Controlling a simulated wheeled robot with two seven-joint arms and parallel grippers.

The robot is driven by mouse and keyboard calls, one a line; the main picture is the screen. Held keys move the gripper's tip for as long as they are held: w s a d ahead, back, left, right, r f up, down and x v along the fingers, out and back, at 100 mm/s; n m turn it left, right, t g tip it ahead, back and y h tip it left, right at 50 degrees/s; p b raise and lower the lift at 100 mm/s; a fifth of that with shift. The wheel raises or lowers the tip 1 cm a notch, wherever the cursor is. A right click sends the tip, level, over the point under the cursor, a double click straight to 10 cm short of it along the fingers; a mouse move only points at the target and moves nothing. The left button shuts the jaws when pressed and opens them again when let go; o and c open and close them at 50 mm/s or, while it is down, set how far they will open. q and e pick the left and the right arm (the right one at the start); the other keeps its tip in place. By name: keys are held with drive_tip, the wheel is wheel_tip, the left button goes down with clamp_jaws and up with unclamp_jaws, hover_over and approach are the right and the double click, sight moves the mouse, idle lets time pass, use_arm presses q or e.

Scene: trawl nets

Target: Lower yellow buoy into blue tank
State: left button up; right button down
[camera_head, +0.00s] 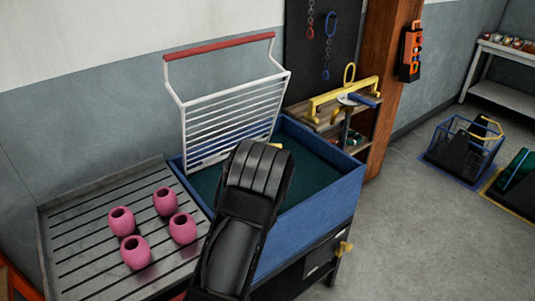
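The blue tank (300,240) stands in the middle, open at the top, with dark green water or lining inside. One of my black arms (235,235) reaches up from the bottom edge over the tank; I cannot tell surely which arm it is. Its wrist hides part of the tank, and its gripper fingers do not show. A small yellow piece (275,145) peeks out just past the wrist, above the tank's far part. It may be the yellow buoy, but most of it is hidden. My other arm is not in view.
A white rack (230,118) with a red top bar stands at the tank's back left. Several pink pots (183,228) sit on the slatted tray (80,255) at left. Blue basket (440,140) on the floor.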

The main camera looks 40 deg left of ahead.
use_arm(q)
drive_tip(key=shift+f, duration=0.3)
drive_tip(key=o, duration=1.6)
